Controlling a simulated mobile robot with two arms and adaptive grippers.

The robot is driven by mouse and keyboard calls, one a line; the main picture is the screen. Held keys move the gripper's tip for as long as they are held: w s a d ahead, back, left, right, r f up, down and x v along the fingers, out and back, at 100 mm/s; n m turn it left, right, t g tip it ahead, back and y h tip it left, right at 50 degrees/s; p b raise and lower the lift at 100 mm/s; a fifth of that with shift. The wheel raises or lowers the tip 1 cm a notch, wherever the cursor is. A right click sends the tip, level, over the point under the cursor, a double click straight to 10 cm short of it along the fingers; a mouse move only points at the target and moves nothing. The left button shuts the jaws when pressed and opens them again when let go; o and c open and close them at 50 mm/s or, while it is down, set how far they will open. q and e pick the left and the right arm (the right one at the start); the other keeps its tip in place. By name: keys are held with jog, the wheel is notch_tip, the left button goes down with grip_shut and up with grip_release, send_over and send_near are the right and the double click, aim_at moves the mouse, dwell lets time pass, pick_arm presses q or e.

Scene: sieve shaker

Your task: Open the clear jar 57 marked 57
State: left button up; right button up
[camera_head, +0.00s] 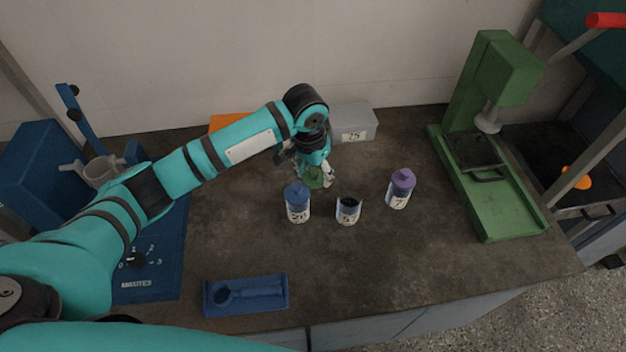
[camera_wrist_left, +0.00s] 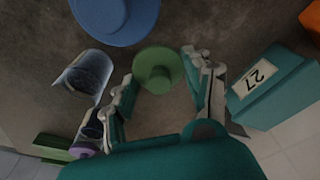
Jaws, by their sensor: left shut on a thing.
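The clear jar marked 57 (camera_head: 348,210) stands upright on the dark bench, its top open with no lid on it. Its open mouth also shows at the left of the left wrist view (camera_wrist_left: 85,73). My left gripper (camera_head: 314,178) is behind and to the left of the jar, apart from it. It is shut on a round green lid (camera_wrist_left: 158,68), which sits between its fingertips in the left wrist view; the lid also shows in the head view (camera_head: 313,180). My right gripper is not in view.
A blue-lidded jar (camera_head: 297,204) stands left of jar 57, and a purple-lidded jar (camera_head: 400,188) stands right. A grey labelled box (camera_head: 354,122) and an orange box (camera_head: 229,121) are behind. A green press (camera_head: 490,130) is at right, a blue tray (camera_head: 246,295) in front.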

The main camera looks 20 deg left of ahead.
aim_at(314, 180)
pick_arm(q)
jog(key=shift+f, duration=0.75)
notch_tip(314, 180, down, 4)
jog(key=shift+a+r, duration=0.1)
jog(key=shift+r, duration=0.15)
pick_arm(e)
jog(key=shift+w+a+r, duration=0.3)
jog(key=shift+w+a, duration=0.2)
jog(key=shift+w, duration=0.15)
pick_arm(q)
jog(key=o, duration=0.9)
jog(key=shift+f, duration=0.1)
jog(key=o, duration=0.4)
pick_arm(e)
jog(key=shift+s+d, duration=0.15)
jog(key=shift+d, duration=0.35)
